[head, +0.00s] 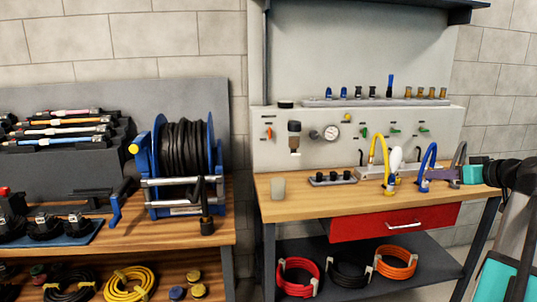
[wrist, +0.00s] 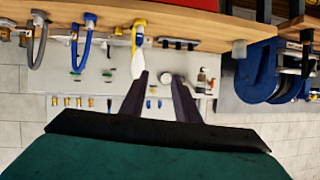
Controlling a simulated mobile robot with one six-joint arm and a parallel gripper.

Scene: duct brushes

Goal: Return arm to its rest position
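My gripper (head: 452,174) shows in the head view at the right end of the workbench, with dark purple fingers on a teal body. In the wrist view, which is upside down, the two fingers of my gripper (wrist: 160,76) stand apart with nothing held between them. The bench's back panel (wrist: 110,73) and its fittings lie beyond them. My arm reaches in from the right edge of the head view. Whether the fingers are clear of the grey hose (head: 459,160) behind them is hard to tell.
The wooden workbench (head: 300,208) bears a yellow hose (head: 372,150), a blue hose (head: 427,165), a white cup (head: 278,188) and a black socket strip (head: 333,179). A red drawer (head: 365,222) sits below. A blue hose reel (head: 183,155) stands on the left bench.

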